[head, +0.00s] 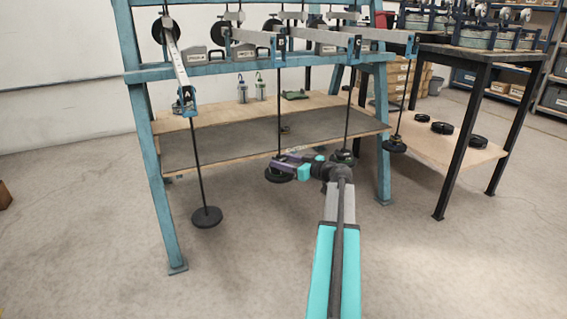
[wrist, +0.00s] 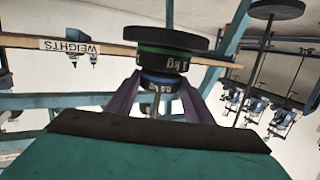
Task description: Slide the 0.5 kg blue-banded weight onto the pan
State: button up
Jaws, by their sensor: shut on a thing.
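The wrist view is upside down. My gripper (wrist: 157,98) is shut on the blue-banded weight (wrist: 160,82), marked 0.5 kg. A green-banded weight (wrist: 160,58), marked 1 kg, sits between it and the round black pan (wrist: 160,38), so the blue-banded weight is above the green one. They look stacked; I cannot tell whether the blue one touches it. In the head view my gripper (head: 292,160) is at the second hanging pan from the left (head: 279,176), beside its rod. The weights are mostly hidden there by the fingers.
Other pans hang at left (head: 207,217) and right (head: 395,146), with another (head: 344,157) close to my wrist. The blue frame (head: 150,170) and wooden shelf (head: 220,144) stand behind the pan. Black discs (head: 442,128) lie on the right shelf. The front floor is clear.

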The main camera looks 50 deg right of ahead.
jog(key=shift+f+b, duration=0.2)
jog(key=shift+b, duration=0.1)
dwell(0.4)
jog(key=o, duration=1.1)
jog(key=shift+o, duration=1)
jog(key=shift+s, duration=0.2)
jog(key=s+r+b, duration=0.1)
jog(key=s, duration=0.5)
jog(key=shift+s+d+b, duration=0.15)
jog(key=shift+s+b, duration=0.1)
jog(key=shift+b, duration=0.05)
